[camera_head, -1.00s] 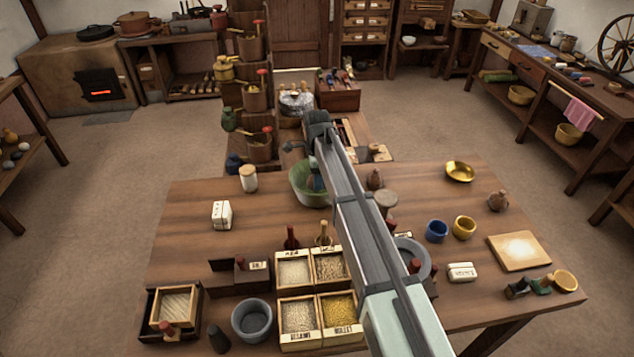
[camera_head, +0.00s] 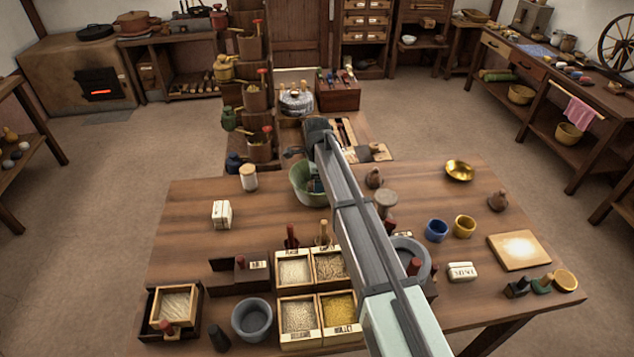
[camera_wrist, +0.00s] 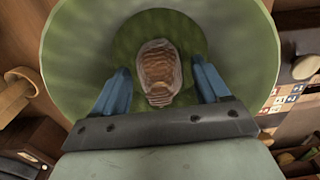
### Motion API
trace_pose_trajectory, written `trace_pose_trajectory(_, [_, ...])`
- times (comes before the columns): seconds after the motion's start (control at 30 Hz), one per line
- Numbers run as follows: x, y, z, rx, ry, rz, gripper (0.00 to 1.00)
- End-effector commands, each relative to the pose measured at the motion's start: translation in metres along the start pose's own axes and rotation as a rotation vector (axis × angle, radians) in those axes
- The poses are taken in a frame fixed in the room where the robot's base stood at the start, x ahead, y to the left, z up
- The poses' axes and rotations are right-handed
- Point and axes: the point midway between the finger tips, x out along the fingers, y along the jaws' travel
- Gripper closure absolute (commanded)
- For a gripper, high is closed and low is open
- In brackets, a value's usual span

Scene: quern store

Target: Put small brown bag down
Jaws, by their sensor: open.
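The small brown bag (camera_wrist: 160,72) lies at the bottom of a green bowl (camera_wrist: 75,45) in the wrist view. My gripper (camera_wrist: 160,88) is open, with one blue finger on each side of the bag and a visible gap at both sides. In the head view the green bowl (camera_head: 299,185) stands at the far edge of the wooden table, partly hidden by my arm. The bag cannot be made out there. Other small brown bags stand on the table, one right of my arm (camera_head: 375,178) and one farther right (camera_head: 498,201).
A grain box (camera_head: 312,333) with several compartments is at the front. Blue (camera_head: 437,231) and yellow (camera_head: 464,227) cups stand at right. The table's left middle is mostly clear.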

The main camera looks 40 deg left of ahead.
Motion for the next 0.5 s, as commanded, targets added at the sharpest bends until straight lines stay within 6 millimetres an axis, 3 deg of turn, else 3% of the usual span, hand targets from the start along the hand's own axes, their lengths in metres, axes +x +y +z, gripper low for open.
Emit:
trace_pose_trajectory(0.27, [-0.012, 0.000, 0.000, 0.000, 0.000, -0.001, 0.25])
trace_pose_trajectory(0.5, [-0.053, -0.001, 0.000, 0.000, 0.000, -0.002, 0.25])
